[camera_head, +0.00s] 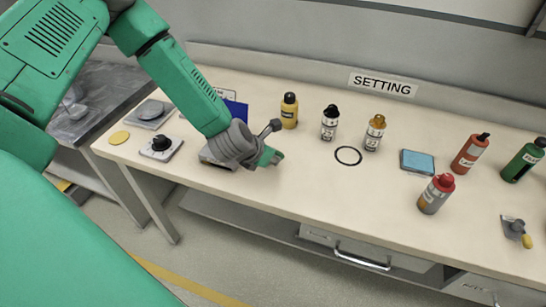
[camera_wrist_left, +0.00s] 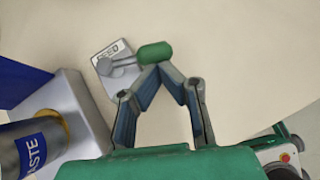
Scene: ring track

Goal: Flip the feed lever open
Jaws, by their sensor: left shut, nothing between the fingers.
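In the left wrist view, the feed lever (camera_wrist_left: 155,53) has a thick green handle on a grey arm. It rises from a small grey plate marked FEED (camera_wrist_left: 108,50). The handle lies across the plate's right side and sticks out past it. My left gripper (camera_wrist_left: 160,69) is shut and empty, its fingertips together right at the handle's lower side; I cannot tell whether they touch it. In the head view, my left gripper (camera_head: 272,157) is low over the table, and my wrist hides most of the lever area. My right gripper is not in view.
A steel stand holds a bottle marked PASTE (camera_wrist_left: 34,148) beside the fingers, with a blue panel (camera_wrist_left: 18,82) behind. On the table, several bottles, a black ring (camera_head: 348,156) and a blue pad (camera_head: 417,162) stand right of my gripper. The front middle is clear.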

